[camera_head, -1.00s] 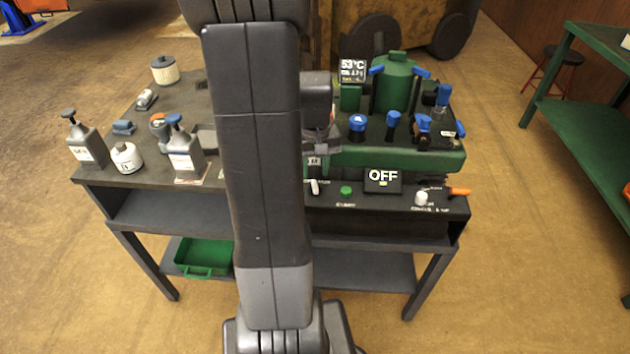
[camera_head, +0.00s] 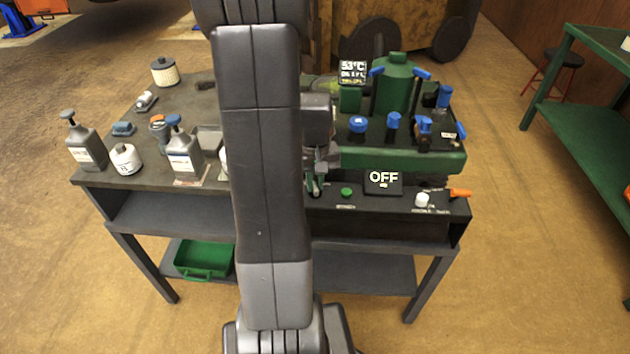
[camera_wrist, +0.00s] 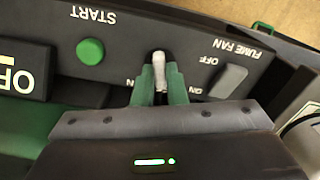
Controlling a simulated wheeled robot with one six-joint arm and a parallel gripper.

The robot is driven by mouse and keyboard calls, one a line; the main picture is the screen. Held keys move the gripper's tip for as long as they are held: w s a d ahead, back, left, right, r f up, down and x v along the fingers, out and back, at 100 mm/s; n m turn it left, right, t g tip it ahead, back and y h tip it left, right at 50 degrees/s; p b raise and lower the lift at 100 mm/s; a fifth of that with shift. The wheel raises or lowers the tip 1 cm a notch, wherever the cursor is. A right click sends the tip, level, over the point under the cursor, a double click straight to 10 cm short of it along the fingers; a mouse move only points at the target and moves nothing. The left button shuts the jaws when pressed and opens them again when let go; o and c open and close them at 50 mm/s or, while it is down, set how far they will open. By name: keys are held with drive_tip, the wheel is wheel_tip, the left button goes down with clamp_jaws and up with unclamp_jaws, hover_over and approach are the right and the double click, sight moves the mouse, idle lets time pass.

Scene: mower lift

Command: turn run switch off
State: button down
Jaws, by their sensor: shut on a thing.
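The run switch is a small white lever (camera_wrist: 159,72) in a dark slot on the black panel. It stands between the green fingers of my gripper (camera_wrist: 160,92) in the wrist view, and the gripper is shut on it. A label beside it is partly hidden by a finger. In the head view my gripper (camera_head: 315,182) is at the panel's front, partly behind my arm, and hides most of the lever. The panel's display (camera_head: 383,181) reads OFF.
The green START button (camera_wrist: 90,51) is on one side of the lever and the grey FUME FAN switch (camera_wrist: 228,81) close on the other. A white knob (camera_head: 422,200) and an orange handle (camera_head: 460,193) are at the panel's right. Bottles (camera_head: 86,143) stand on the left.

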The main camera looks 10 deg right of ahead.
sight(315, 186)
drive_tip(key=shift+n, duration=1.3)
drive_tip(key=c, duration=1.5)
unclamp_jaws()
drive_tip(key=shift+o, duration=0.2)
wheel_tip(315, 186, up, 14)
drive_tip(key=p, duration=0.2)
drive_tip(key=shift+f, duration=0.1)
